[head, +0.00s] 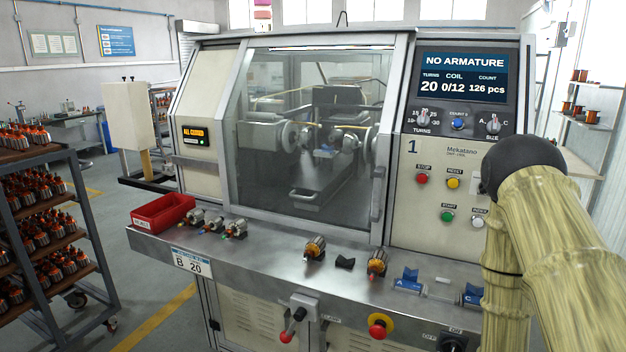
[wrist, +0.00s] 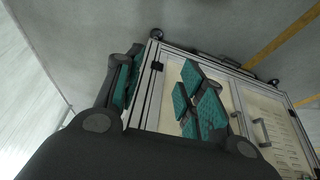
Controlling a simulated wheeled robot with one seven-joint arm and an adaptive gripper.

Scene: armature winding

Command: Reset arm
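In the wrist view my gripper (wrist: 163,75) is open, its teal-padded fingers apart with nothing between them. Beyond the fingers are the winding machine's lower cabinet (wrist: 255,103) and grey floor. My gripper does not show in the head view, where only part of my arm (head: 545,225) stands at the right, in front of the machine. The winding machine (head: 212,172) has its glass door (head: 300,170) closed. Its display (head: 462,76) reads "NO ARMATURE", 20 turns, coil 0/12, 126 pcs.
The steel ledge holds a red bin (head: 163,212), several small armatures, including one (head: 315,248) near the middle, and blue holders (head: 408,282). Below are a red-knobbed lever (head: 293,325) and a red stop button (head: 380,325). A loaded rack (head: 62,160) stands left.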

